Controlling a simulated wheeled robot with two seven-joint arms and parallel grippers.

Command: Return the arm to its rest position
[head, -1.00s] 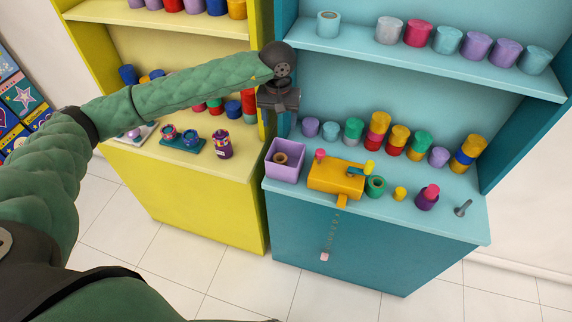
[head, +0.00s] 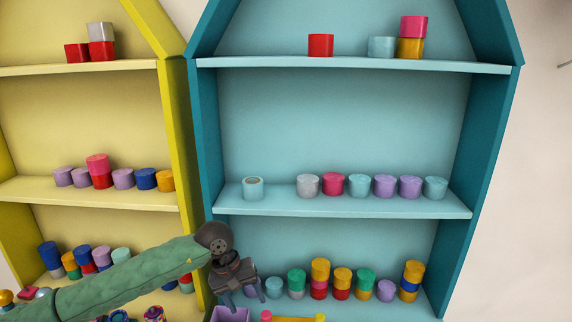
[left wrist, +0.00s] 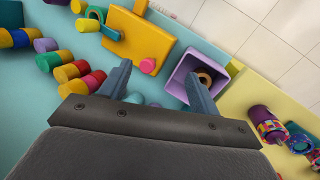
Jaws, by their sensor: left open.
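My left gripper (head: 243,296) is at the end of the green arm, low in the head view, in front of the left side of the teal shelf unit. Its two fingers are apart with nothing between them. In the left wrist view the open fingers (left wrist: 158,72) point down over the counter. The purple box (left wrist: 222,48) lies just beyond the right finger, with a brown ring-like piece (left wrist: 203,77) inside. Only the top of the box (head: 230,315) shows in the head view, below the gripper. My right gripper is not in view.
The teal unit's shelf (head: 340,205) and the yellow unit's shelf (head: 30,188) carry colored cylinders. An orange block (left wrist: 140,35) with a pink knob sits beside the box. Several stacked cylinders (head: 320,279) stand right of the gripper. A divider wall (head: 196,150) rises behind it.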

